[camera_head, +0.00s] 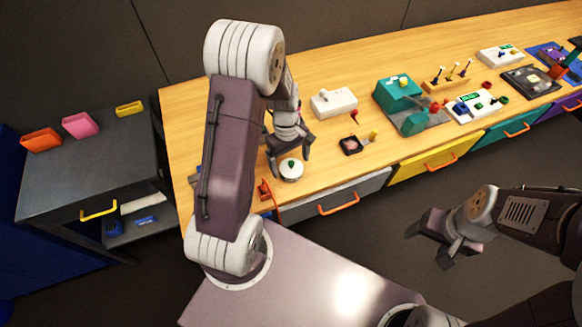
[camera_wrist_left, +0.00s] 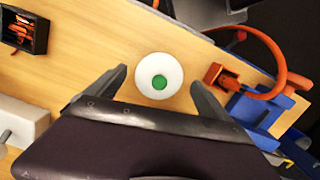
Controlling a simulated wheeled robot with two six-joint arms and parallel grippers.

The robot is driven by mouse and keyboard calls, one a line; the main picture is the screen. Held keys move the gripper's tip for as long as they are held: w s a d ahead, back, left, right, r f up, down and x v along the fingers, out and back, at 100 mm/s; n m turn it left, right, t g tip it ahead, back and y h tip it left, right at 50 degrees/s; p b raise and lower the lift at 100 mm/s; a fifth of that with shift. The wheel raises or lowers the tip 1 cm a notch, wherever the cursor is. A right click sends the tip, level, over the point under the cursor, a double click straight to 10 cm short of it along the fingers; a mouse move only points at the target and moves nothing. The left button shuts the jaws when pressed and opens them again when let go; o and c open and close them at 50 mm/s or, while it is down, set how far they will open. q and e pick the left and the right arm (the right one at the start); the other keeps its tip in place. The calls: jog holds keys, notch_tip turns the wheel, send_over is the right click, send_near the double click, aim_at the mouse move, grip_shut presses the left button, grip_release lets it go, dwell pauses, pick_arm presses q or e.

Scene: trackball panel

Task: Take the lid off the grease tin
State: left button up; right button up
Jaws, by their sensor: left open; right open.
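The grease tin (camera_head: 291,173) is a round white tin with a green knob on its lid, standing upright near the front edge of the wooden bench. In the left wrist view the white lid (camera_wrist_left: 147,77) and its green knob (camera_wrist_left: 160,82) show from above, with the lid on the tin. My left gripper (camera_head: 289,160) is open over the tin, its fingers on either side of the lid with gaps to it and nothing held. In the left wrist view the open left gripper (camera_wrist_left: 160,80) frames the lid. My right gripper (camera_head: 429,250) is open and empty, off the bench at right.
Close by the tin are an orange-and-blue piece (camera_wrist_left: 222,78) with an orange hose, and a small black tray (camera_head: 350,147). A white box (camera_head: 333,102) and a teal machine (camera_head: 398,93) stand farther right. A dark cabinet (camera_head: 80,180) is at left.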

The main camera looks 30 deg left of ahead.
pick_arm(q)
jog(key=shift+f, duration=0.1)
jog(key=c, duration=1.4)
